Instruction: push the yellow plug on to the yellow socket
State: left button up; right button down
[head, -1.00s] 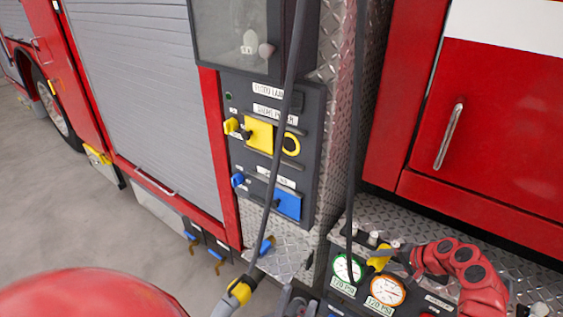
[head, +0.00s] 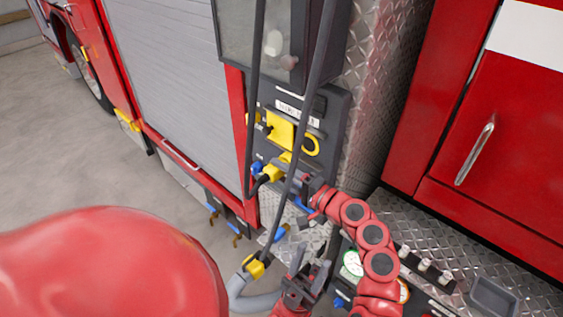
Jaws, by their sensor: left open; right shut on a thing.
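The yellow socket (head: 311,145) is a yellow ring with a dark middle on the dark panel, beside a yellow square flap (head: 281,131). The yellow plug (head: 272,173), with a black cable, is below and left of the socket, apart from it, in front of the panel's lower part. My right gripper (head: 291,180) is shut on this plug; its fingers partly cover the blue fitting behind. My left gripper (head: 308,274) is open and empty at the bottom middle, below the panel.
A second cable hangs in front of the panel, ending in a yellow-collared connector (head: 255,267) left of my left gripper. A glass-fronted cabinet (head: 275,40) overhangs the panel. A ledge with gauges (head: 352,263) lies lower right. A roller shutter (head: 165,80) is at left.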

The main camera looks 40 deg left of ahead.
jog(key=shift+w+r, duration=0.1)
jog(key=shift+r, duration=0.2)
jog(key=shift+w+f+b, duration=0.15)
jog(key=shift+w+b, duration=0.35)
jog(key=shift+b, duration=0.1)
jog(key=shift+w+d+b, duration=0.2)
jog(key=shift+w+b, duration=1.8)
jog(key=shift+w, duration=0.65)
jog(key=shift+w+d+b, duration=0.15)
jog(key=shift+w+b, duration=0.15)
jog(key=shift+b, duration=0.25)
jog(key=shift+r, duration=0.2)
jog(key=shift+b, duration=0.4)
